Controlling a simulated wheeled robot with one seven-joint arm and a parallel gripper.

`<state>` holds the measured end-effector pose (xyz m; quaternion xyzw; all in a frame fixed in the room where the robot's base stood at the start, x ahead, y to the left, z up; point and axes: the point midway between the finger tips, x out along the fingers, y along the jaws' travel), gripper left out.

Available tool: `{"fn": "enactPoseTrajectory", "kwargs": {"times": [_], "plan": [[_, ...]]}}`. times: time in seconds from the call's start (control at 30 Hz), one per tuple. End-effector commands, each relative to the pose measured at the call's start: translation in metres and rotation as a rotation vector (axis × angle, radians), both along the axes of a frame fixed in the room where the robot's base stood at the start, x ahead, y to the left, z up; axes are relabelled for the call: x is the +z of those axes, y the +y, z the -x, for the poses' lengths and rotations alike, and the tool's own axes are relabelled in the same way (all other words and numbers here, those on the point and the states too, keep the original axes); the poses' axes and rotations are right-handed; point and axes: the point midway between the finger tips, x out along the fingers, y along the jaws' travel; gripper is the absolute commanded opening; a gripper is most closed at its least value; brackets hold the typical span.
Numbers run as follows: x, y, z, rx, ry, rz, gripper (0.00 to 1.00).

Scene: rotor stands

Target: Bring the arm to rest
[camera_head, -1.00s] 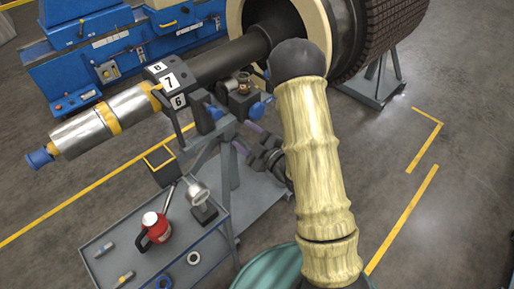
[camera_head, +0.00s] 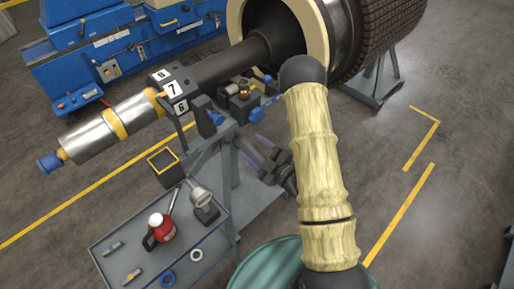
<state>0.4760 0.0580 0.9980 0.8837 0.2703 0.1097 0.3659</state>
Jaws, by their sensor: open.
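My arm, in a cream ribbed cover, rises from the lower middle and bends at a dark elbow. My gripper (camera_head: 251,148) shows left of the arm, beside the grey stand legs. Its two purple-tipped fingers point up and left, spread apart, with nothing visible between them. Part of the gripper and wrist is hidden behind the arm. The rotor shaft (camera_head: 232,60) lies above, apart from the gripper in the picture, with a numbered black block (camera_head: 172,88) on it.
A grey cart (camera_head: 222,222) at lower left bears a red jug (camera_head: 159,230), a lamp-like tool (camera_head: 203,203) and rings. A stand (camera_head: 228,165) holds the shaft near my gripper. A teal drum (camera_head: 262,262) stands below.

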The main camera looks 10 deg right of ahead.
Motion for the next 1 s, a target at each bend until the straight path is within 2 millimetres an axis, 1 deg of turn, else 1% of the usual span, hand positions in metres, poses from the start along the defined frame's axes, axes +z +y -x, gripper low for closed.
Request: {"fn": "enactPoseTrajectory", "kwargs": {"times": [0.37, 0.53, 0.67, 0.77, 0.9, 1.0], "plan": [[0.000, 0.000, 0.000, -0.001, 0.000, 0.001, 0.57], [0.000, 0.001, -0.005, -0.003, 0.030, 0.020, 0.57], [0.000, 0.000, -0.014, -0.021, 0.111, 0.059, 0.57], [-0.001, -0.003, -0.022, -0.054, 0.203, 0.093, 0.57], [-0.001, -0.013, -0.029, -0.124, 0.341, 0.126, 0.57], [0.002, -0.021, -0.031, -0.186, 0.438, 0.136, 0.57]]}}
